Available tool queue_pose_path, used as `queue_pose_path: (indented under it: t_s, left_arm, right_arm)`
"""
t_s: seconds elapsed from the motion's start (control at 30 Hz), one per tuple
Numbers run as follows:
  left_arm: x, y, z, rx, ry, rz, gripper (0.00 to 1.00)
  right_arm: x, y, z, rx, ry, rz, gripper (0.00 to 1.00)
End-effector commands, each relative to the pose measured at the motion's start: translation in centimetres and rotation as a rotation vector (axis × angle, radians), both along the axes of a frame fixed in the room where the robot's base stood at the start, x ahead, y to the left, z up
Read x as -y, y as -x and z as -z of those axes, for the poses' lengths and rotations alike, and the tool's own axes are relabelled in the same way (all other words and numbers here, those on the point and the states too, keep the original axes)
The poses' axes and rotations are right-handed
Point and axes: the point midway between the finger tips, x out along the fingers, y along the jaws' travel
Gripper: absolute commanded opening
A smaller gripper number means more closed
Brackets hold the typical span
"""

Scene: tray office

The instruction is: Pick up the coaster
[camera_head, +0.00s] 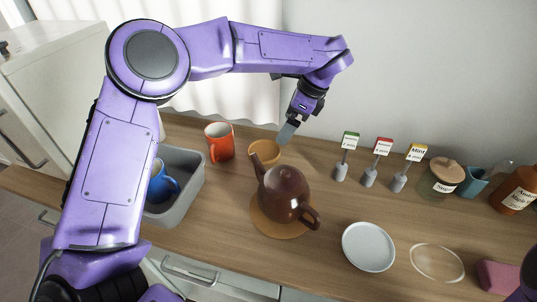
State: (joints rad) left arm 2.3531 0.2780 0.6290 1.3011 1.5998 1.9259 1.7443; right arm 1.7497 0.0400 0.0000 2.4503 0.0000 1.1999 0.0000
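Two flat round things could be the coaster, and I cannot tell which it is. One is a tan round mat (262,222) under the brown teapot (284,192), which covers most of it. The other is a pale, thin-rimmed, see-through disc (437,262) lying bare on the counter at the lower right. My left gripper (287,132) hangs above the back of the counter, behind the teapot and near an ochre cup (263,147). Its fingers show as one grey tip, so its opening is unclear, and no held thing is visible. My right gripper is not in view.
A white saucer (368,246) lies between teapot and clear disc. A pink block (497,277) is at the right. A grey bin (178,207) holds a blue mug (161,188); an orange mug (219,142) stands beside it. Labelled holders (370,176), a jar (442,181) and bottle (515,190) line the back.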

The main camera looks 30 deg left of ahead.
Motion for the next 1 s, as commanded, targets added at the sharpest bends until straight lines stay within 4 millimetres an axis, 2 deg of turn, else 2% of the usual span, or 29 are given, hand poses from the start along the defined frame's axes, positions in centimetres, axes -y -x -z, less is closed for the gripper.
queue_pose_path:
  t_s: [0.2,0.33,0.5,0.6,0.7,0.87,0.9,0.97,1.0]
  left_arm:
    - [-1.6,0.5,3.4,-0.006,0.000,-0.004,1.00]
    - [-2.2,0.6,4.8,-0.003,0.001,-0.006,1.00]
    - [-3.0,0.6,7.4,-0.007,0.000,-0.005,1.00]
    - [-3.5,0.7,9.1,-0.005,0.000,-0.005,1.00]
    - [-3.8,0.8,9.8,-0.002,0.000,-0.006,1.00]
    - [-3.8,0.7,9.9,-0.001,0.000,-0.006,1.00]
    - [-3.8,0.7,9.9,-0.001,0.000,-0.006,0.97]
    - [-3.8,0.7,9.9,-0.001,0.000,-0.005,0.77]
    - [-3.8,0.7,9.9,-0.001,0.000,-0.005,0.64]
  right_arm:
    - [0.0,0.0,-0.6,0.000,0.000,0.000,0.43]
    - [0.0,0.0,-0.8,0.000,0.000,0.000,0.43]
    - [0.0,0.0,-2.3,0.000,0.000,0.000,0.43]
    - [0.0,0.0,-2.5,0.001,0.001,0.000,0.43]
    - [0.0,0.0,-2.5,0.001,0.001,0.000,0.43]
    - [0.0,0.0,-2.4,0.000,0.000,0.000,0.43]
    - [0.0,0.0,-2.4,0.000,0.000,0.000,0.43]
    - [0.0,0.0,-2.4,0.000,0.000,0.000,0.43]
    - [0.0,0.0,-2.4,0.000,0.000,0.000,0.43]
